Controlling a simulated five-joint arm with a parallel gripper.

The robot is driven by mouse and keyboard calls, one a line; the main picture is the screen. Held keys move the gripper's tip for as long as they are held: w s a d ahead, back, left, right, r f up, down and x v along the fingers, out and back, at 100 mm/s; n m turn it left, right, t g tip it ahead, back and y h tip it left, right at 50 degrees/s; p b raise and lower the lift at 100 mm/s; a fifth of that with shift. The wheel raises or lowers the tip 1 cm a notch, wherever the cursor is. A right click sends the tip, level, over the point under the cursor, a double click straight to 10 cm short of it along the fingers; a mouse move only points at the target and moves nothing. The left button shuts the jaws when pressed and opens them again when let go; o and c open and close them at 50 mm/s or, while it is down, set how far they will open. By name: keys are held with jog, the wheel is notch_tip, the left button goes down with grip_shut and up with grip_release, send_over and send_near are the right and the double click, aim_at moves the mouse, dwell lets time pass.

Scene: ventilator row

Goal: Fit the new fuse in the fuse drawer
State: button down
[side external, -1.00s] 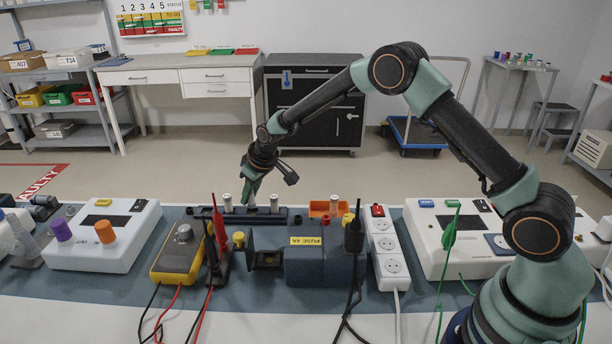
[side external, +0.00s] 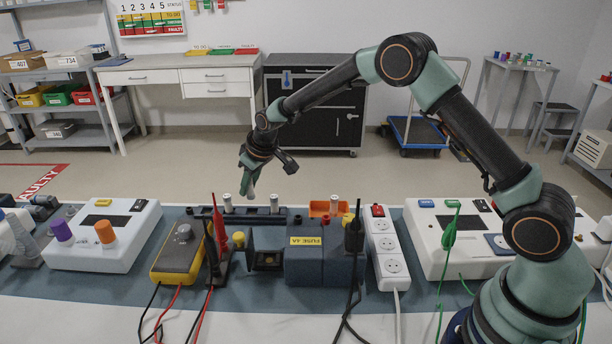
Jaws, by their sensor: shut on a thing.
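My gripper (side external: 250,184) is raised above the dark fuse rack (side external: 205,214), its jaws shut on a small pale fuse (side external: 247,197) that mostly hides between the fingers. The fuse drawer (side external: 266,262) is pulled out from the left side of the blue-grey box (side external: 316,258) with the yellow "FUSE 4A" label; a yellow block (side external: 240,241) is at its left. My gripper is behind and well above the drawer. One silver fuse (side external: 227,203) stands in the rack left of my gripper and another (side external: 274,204) stands to the right. The inside of the drawer is too dark to tell.
An orange bin (side external: 318,208) with a fuse-like cylinder stands behind the box. Red and black probes (side external: 219,232) stand upright left of the drawer, beside a yellow meter (side external: 178,254). A white power strip (side external: 388,250) is right of the box. Cables hang over the front edge.

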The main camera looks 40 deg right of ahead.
jog(key=s+a+r, duration=0.2)
jog(key=s+a, duration=0.3)
jog(key=s, duration=0.3)
send_over(263, 255)
jog(key=s, duration=0.2)
jog(key=shift+y, duration=0.4)
jog(key=shift+w+d+f, duration=0.1)
jog(key=shift+f, duration=1.3)
jog(key=shift+w+d+f, duration=0.1)
jog(key=shift+f, duration=1.25)
jog(key=shift+f, duration=0.7)
jog(key=c, duration=0.6)
grip_release()
jog(key=shift+r, duration=0.1)
